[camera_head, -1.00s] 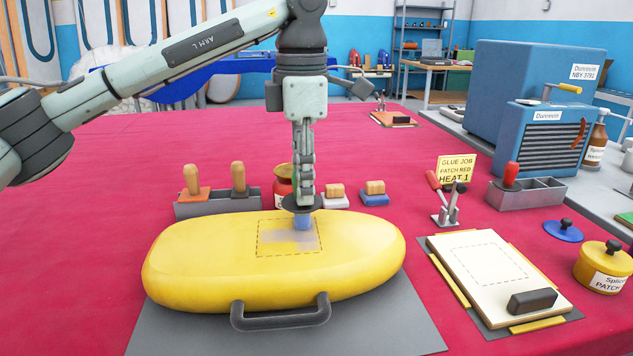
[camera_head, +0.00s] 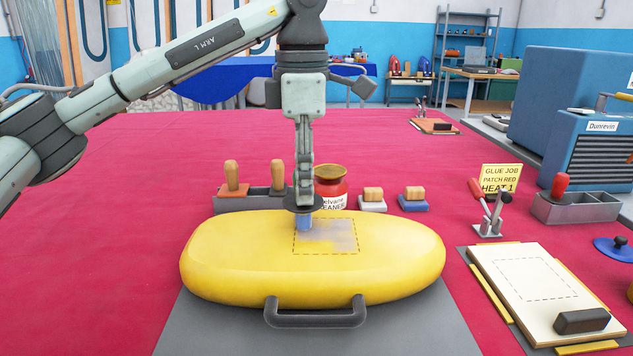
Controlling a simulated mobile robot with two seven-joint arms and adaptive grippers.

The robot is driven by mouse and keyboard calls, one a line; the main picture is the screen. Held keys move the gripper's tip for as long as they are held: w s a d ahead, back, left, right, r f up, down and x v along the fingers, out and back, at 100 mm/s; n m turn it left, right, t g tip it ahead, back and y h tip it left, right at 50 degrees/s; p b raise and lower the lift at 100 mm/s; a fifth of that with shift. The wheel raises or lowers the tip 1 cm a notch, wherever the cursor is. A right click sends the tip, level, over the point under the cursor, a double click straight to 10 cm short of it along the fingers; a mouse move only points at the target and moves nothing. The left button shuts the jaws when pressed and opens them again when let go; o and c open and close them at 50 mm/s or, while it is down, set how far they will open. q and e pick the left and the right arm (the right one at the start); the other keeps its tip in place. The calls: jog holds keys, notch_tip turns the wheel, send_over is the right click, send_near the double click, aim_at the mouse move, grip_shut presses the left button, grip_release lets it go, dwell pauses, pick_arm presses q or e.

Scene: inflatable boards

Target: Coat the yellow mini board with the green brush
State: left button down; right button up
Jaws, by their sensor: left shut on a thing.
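The yellow mini board (camera_head: 225,262) lies on a dark grey mat, with a dark handle at its front edge. A dashed square (camera_head: 345,252) on its top holds a greyish smear, mostly across the upper and middle part; its lower strip is still yellow. My left gripper (camera_head: 304,188) points down, shut on a tool with a dark round collar and a blue tip (camera_head: 304,223). The tip is at the square's upper left edge and seems to touch the board. The tool's handle is hidden in the fingers. I see no clearly green brush. My right gripper is not in view.
Behind the board stand a grey holder (camera_head: 227,205) with two wooden-handled tools, a red jar (camera_head: 330,187) and two small wooden-topped blocks. At right are a yellow sign (camera_head: 500,178), a clamp and a cream panel (camera_head: 510,276). The red table is clear at left.

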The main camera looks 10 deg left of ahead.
pick_arm(q)
jog(key=shift+s+a+f, duration=0.1)
jog(key=shift+s+a, duration=0.15)
jog(key=shift+a, duration=0.55)
notch_tip(320, 180, up, 3)
jog(key=shift+r+p, duration=0.1)
jog(key=shift+p, duration=1)
jog(key=shift+r, duration=1.45)
jog(key=shift+r, duration=1.5)
